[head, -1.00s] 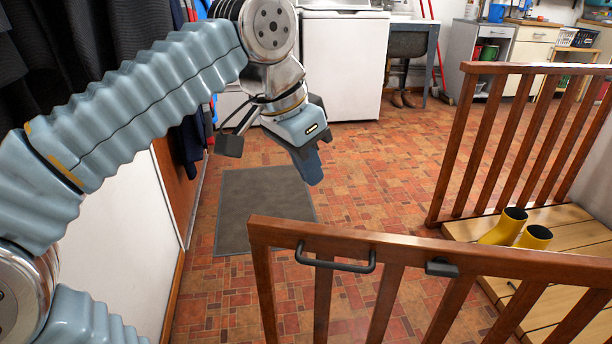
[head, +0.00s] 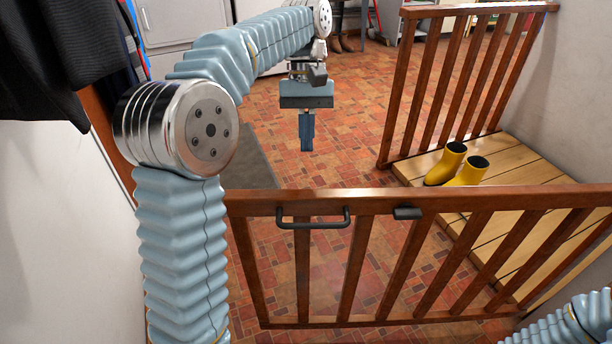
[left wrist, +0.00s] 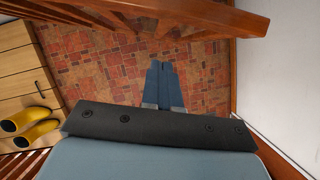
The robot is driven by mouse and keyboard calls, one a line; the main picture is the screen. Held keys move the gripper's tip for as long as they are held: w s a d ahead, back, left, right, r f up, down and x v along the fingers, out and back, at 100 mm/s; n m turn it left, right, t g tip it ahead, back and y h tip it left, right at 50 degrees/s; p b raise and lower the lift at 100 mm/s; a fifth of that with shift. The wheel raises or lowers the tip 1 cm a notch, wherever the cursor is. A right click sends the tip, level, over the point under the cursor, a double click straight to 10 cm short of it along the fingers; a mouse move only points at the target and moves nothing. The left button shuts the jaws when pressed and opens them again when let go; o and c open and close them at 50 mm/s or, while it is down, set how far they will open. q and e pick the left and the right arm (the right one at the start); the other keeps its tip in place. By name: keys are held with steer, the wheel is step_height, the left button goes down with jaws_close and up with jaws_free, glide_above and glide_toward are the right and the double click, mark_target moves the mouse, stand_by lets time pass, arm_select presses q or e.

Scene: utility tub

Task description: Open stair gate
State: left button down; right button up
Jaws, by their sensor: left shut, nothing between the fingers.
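The wooden stair gate (head: 430,200) stands across the foreground of the head view, with brown slats and a top rail. A dark bar handle (head: 313,219) is fixed on the rail toward its left end, and a small dark latch piece (head: 407,213) sits right of it. My left gripper (head: 307,149) is beyond the gate, pointing down, shut and empty, apart from the handle. In the left wrist view its blue fingers (left wrist: 163,66) are together over the tiled floor, and the gate's rail (left wrist: 200,12) crosses the top. My right gripper is out of view.
Yellow boots (head: 447,165) stand on a wooden platform (head: 520,165) at right. A second wooden barrier (head: 465,85) rises behind them. A grey mat (head: 255,160) lies on the tiled floor. Dark clothes (head: 50,60) hang at left by a white wall.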

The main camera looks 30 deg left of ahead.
arm_select(q)
steer(key=s+d+f+b, duration=0.1)
steer(key=s+d+f, duration=0.1)
steer(key=s+f, duration=0.1)
steer(key=shift+s+d+f, duration=0.25)
steer(key=shift+s+d, duration=0.05)
steer(key=shift+s, duration=0.6)
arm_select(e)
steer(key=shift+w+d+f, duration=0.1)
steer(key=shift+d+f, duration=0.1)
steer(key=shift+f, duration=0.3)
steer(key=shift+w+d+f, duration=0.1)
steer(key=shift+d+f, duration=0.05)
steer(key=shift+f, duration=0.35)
arm_select(q)
steer(key=shift+b, duration=0.3)
